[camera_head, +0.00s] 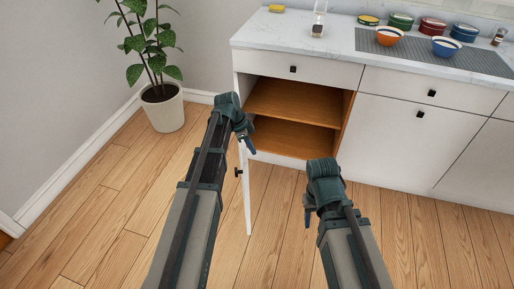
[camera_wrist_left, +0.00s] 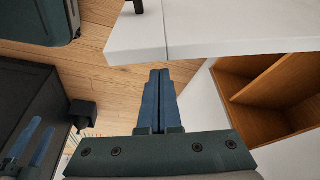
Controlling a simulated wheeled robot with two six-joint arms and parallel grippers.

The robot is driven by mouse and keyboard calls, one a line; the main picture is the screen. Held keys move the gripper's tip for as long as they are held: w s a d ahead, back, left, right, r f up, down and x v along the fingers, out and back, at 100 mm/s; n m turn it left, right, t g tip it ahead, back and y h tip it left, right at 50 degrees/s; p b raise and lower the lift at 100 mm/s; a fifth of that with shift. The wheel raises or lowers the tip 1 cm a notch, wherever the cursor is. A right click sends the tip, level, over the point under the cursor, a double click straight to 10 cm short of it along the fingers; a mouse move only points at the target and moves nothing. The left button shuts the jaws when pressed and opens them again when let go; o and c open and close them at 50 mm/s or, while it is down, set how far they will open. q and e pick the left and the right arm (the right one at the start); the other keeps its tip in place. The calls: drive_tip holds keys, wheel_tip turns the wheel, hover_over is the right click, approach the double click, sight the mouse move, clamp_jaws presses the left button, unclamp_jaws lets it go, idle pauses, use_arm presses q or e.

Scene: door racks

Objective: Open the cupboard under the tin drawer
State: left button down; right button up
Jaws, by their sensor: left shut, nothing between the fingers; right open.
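The left cupboard (camera_head: 290,115) stands open, and its bare wooden shelves show. Its white door (camera_head: 246,195) is swung out towards me, with a dark knob (camera_head: 239,172) near its edge. My left gripper (camera_head: 249,147) is shut and empty, at the upper part of the open door; whether it touches the door I cannot tell. In the left wrist view its blue fingers (camera_wrist_left: 160,90) are together, with the wooden cupboard inside (camera_wrist_left: 265,85) to their right. My right gripper (camera_head: 307,217) is open and empty, over the floor in front of the cupboards.
A white drawer (camera_head: 293,70) is shut above the open cupboard. To the right, another drawer (camera_head: 430,90) and cupboard door (camera_head: 400,135) are shut. Tins (camera_head: 432,27) and bowls (camera_head: 388,36) stand on the countertop. A potted plant (camera_head: 163,107) stands at left. The floor between is clear.

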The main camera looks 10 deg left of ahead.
use_arm(q)
drive_tip(key=shift+s+a, duration=0.25)
drive_tip(key=shift+a, duration=0.25)
drive_tip(key=s+a, duration=0.2)
drive_tip(key=a, duration=0.9)
drive_tip(key=s+a, duration=0.3)
drive_tip(key=a, duration=0.8)
drive_tip(key=shift+a, duration=0.15)
wheel_tip(320, 180, up, 10)
drive_tip(key=p, duration=0.9)
drive_tip(key=shift+d+f, duration=0.25)
drive_tip(key=shift+d, duration=0.05)
use_arm(e)
wheel_tip(320, 180, up, 10)
drive_tip(key=a, duration=0.1)
drive_tip(key=shift+s+f, duration=0.25)
drive_tip(key=shift+s, duration=0.2)
